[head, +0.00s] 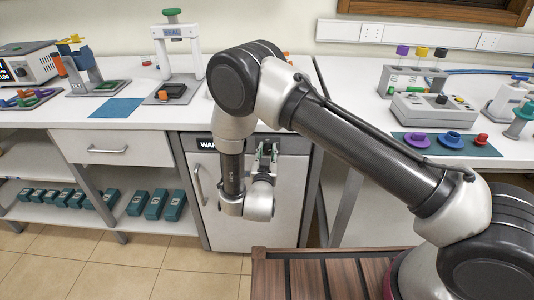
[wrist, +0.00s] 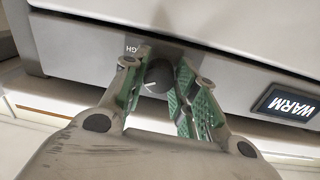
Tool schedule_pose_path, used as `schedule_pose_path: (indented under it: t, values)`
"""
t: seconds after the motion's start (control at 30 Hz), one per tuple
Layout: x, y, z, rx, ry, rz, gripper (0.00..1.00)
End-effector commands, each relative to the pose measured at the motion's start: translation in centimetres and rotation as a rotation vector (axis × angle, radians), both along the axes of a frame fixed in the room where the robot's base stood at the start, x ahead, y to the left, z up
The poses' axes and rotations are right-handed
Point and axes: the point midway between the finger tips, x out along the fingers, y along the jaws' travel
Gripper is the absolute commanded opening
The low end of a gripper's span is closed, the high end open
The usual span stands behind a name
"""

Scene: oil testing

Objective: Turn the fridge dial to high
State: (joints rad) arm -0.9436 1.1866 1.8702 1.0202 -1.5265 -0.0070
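The small fridge (head: 230,225) stands under the counter, with a dark control strip along its top. The dark round fridge dial (wrist: 158,76) shows in the wrist view, which is turned upside down. It sits between the green fingertips of my gripper (wrist: 160,85). The fingers are apart, one on each side of the dial; I cannot tell whether either touches it. A pale mark shows on the dial. Partly hidden lettering ending in "GH" is beside it. The fridge display (wrist: 292,105) reads "WARM". In the head view my gripper (head: 265,150) is at the strip, and my arm hides the dial.
The fridge door handle (head: 198,185) is left of my wrist. The white counter (head: 120,125) overhangs the fridge and carries test devices. A drawer (head: 115,148) and a shelf with several teal boxes (head: 140,202) are at left. Tiled floor is free in front.

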Motion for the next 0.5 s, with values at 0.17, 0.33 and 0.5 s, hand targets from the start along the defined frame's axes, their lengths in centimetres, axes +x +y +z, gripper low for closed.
schedule_pose_path:
  t: [0.17, 0.33, 0.5]
  values:
    - [-0.02, -0.03, -0.01, 0.0, 0.0, -0.001, 0.05]
    - [-0.02, -0.03, -0.01, 0.015, 0.0, -0.001, 0.05]
    - [-0.02, -0.02, 0.01, 0.072, -0.002, -0.001, 0.05]
